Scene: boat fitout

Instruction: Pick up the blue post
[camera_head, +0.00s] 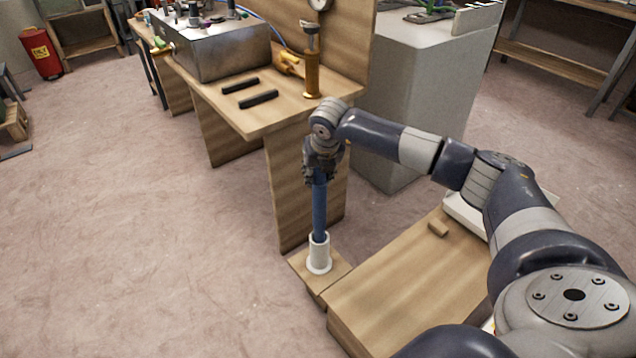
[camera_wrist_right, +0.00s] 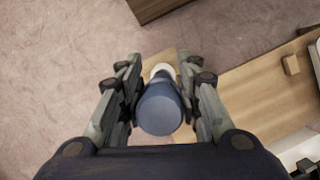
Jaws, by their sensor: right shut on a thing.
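The blue post (camera_head: 319,212) stands upright in the head view, its lower end inside a white sleeve (camera_head: 319,254) on a small wooden base (camera_head: 335,278). My right gripper (camera_head: 319,176) is shut on the upper part of the post, coming from above. In the right wrist view the post's round blue top (camera_wrist_right: 160,108) sits between the two fingers of my right gripper (camera_wrist_right: 158,112). The sleeve's white rim (camera_wrist_right: 163,71) shows just beyond it. My left gripper is not in view.
A low wooden platform (camera_head: 400,290) with a small wooden block (camera_head: 437,229) lies right of the sleeve. A workbench (camera_head: 225,105) with a metal box (camera_head: 215,48), black bars (camera_head: 258,99) and a brass cylinder (camera_head: 311,75) stands behind. A grey cabinet (camera_head: 405,105) is at right.

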